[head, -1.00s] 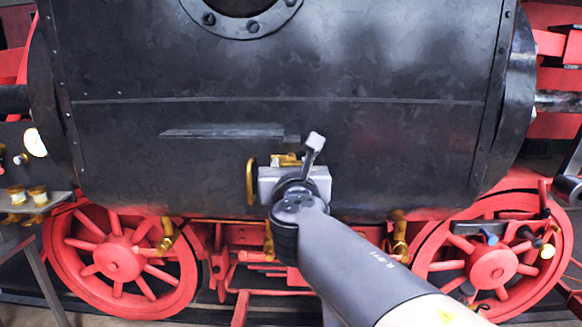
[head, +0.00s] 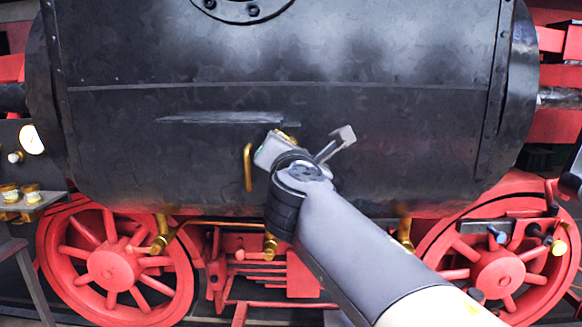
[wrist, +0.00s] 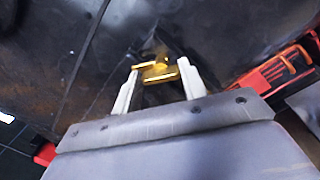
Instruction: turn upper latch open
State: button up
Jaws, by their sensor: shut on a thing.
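The upper latch (wrist: 158,72) is a small brass piece with a short crossbar, on the black tank in the wrist view. In the head view only a bit of its brass (head: 288,136) shows above my gripper. My gripper (wrist: 157,82) is shut on the latch, one pale finger on each side of the brass. In the head view my gripper's grey body (head: 269,150) is tilted against the tank's lower middle, and its fingertips are hidden behind it.
A vertical brass handle (head: 248,167) is close to the left of my gripper. Brass valves (head: 162,235) and red wheels (head: 113,262) are below the black tank (head: 400,130). A small table with gauges (head: 30,205) is at the far left.

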jog(key=shift+f+m+h+b, duration=0.1)
jog(key=shift+m+h+b, duration=0.2)
jog(key=shift+m+b, duration=2.5)
jog(key=shift+f+m+h+b, duration=0.1)
jog(key=shift+m+h+b, duration=0.2)
jog(key=shift+m+b, duration=2.45)
jog(key=shift+r+m+p, duration=0.1)
jog(key=shift+m+p, duration=0.35)
jog(key=shift+m, duration=0.2)
jog(key=o, duration=1)
jog(key=s, duration=0.3)
jog(key=s+b, duration=0.1)
jog(key=s, duration=0.3)
jog(key=s+f+b, duration=0.1)
jog(key=s, duration=0.2)
jog(key=shift+s+a, duration=0.2)
jog(key=shift+s, duration=0.2)
